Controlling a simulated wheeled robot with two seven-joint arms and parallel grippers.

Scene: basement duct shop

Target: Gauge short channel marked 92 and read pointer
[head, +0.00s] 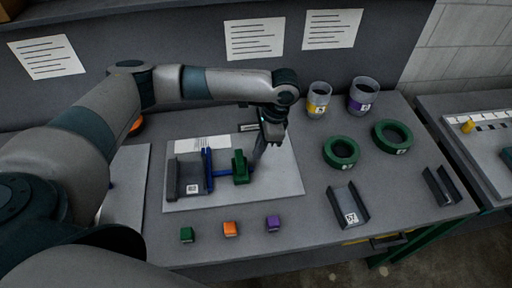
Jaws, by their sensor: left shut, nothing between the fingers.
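A white board (285,184) on the bench carries a gauge-like device with a blue upright plate and bar (208,165) and a green block (240,168). A dark grey channel (174,178) with a small white label sits at the board's left, against or close beside the blue plate. Its label is too small to read. My left gripper (257,158) is shut and empty, pointing down just right of the green block; whether it touches is unclear. Another short channel (357,202) with a label, number unclear, lies right of the board. No pointer is readable. My right gripper is not in view.
Green rings (341,164) (407,129) and cups (319,106) (363,104) stand at the right back. Another dark channel (436,187) lies at the bench's right edge. Green (187,235), orange (231,229) and purple (273,223) blocks line the front. A second table (453,130) stands right.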

